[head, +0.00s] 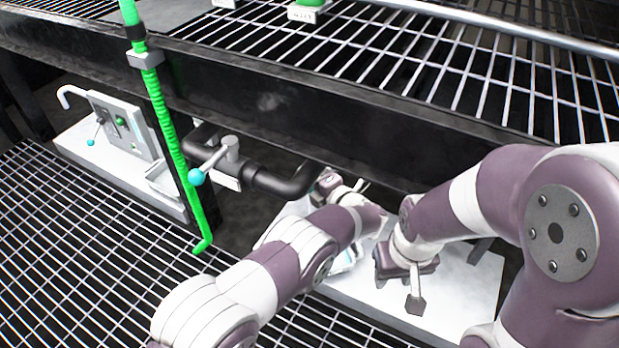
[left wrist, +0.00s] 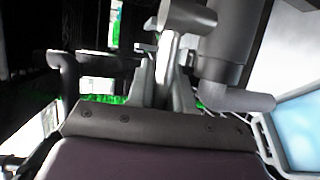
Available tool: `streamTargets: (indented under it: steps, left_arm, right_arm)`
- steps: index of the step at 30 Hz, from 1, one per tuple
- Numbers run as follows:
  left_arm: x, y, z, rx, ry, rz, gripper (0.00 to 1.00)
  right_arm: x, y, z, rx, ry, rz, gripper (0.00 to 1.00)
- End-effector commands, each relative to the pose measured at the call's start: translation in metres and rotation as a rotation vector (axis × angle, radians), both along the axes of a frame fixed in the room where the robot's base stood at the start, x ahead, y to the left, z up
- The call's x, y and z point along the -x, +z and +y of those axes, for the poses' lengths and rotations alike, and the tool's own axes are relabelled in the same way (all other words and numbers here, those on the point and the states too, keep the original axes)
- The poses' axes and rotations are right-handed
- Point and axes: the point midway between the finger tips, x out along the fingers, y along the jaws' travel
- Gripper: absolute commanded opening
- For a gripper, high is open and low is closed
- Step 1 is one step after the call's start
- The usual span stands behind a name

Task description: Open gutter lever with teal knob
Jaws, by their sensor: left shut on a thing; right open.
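A lever with a teal ball knob (head: 197,177) projects from a grey valve on the black pipe (head: 285,183), under the black beam and right of the green pole. Another small teal knob (head: 91,142) sits on a lever at the panel on the left. My left gripper (head: 352,187) is by the right end of the pipe, away from both knobs. It is shut on a grey metal part (left wrist: 228,75), which I cannot clearly identify; my arm hides most of it in the head view. My right gripper (head: 414,292) is open and empty above a white surface.
A green ribbed pole (head: 168,125) with a hooked foot stands left of the valve. The black beam (head: 270,100) crosses above the pipe, with a wire grating (head: 400,50) on top. A pale basin edge (left wrist: 268,135) lies close at right in the left wrist view. Floor grating (head: 75,240) is clear at left.

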Motion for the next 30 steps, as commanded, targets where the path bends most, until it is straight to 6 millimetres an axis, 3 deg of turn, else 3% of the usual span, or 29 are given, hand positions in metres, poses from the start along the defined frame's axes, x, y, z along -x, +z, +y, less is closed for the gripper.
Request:
streamTargets:
  steps: [15, 16, 18, 30]
  left_arm:
    - [0.0034, -0.0041, 0.0014, -0.003, 0.027, 0.010, 0.00]
    - [0.0034, -0.0042, 0.0014, -0.003, 0.027, 0.010, 0.24]
    - [0.0034, -0.0042, 0.0013, -0.002, 0.026, 0.010, 0.41]
    - [0.0003, -0.0005, 0.0018, 0.000, 0.022, 0.005, 0.41]
  right_arm:
    - [-0.0001, -0.0030, 0.0000, 0.000, 0.000, 0.000, 0.43]
    - [-0.0001, -0.0030, 0.0000, 0.000, 0.000, 0.000, 0.43]
    - [-0.0001, -0.0030, 0.0000, 0.000, 0.000, 0.000, 0.43]
    - [-0.0001, -0.0023, 0.0000, 0.000, 0.000, 0.000, 0.43]
